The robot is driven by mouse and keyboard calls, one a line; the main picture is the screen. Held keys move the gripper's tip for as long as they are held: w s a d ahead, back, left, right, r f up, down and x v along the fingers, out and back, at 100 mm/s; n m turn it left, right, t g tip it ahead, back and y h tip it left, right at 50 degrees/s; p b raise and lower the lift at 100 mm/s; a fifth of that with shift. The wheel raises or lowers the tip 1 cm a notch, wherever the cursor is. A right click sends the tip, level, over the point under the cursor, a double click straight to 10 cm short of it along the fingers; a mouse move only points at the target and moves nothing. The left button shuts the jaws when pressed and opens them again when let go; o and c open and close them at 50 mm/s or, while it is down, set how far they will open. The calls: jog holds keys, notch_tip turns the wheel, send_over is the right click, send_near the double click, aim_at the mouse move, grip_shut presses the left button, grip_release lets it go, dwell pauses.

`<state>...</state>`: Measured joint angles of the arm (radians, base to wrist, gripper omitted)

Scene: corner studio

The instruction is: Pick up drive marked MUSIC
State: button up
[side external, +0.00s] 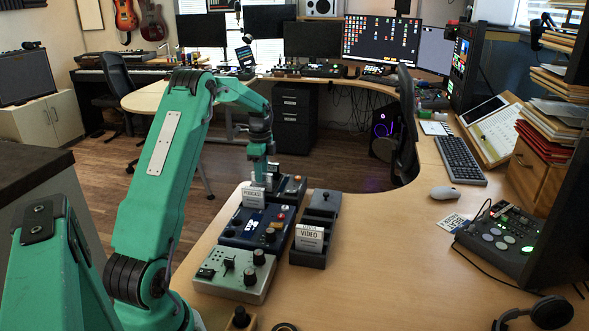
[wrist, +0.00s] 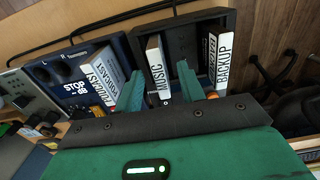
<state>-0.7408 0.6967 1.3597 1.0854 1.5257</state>
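The drive marked MUSIC (wrist: 156,68) stands upright in the wrist view, a narrow white label facing me. My gripper (wrist: 161,72) is open, with one green finger on each side of this drive and gaps visible between. In the side external view my gripper (side external: 259,181) points down over the far end of the row of devices. There I cannot make out the MUSIC drive behind the gripper.
A BACKUP drive (wrist: 220,62) stands close right of my right finger, and a PODCAST drive (wrist: 104,74) close left of the left finger. A VIDEO drive (side external: 309,237) stands in a separate dark holder (side external: 324,203).

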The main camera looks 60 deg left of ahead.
jog(key=shift+f, duration=0.75)
grip_shut()
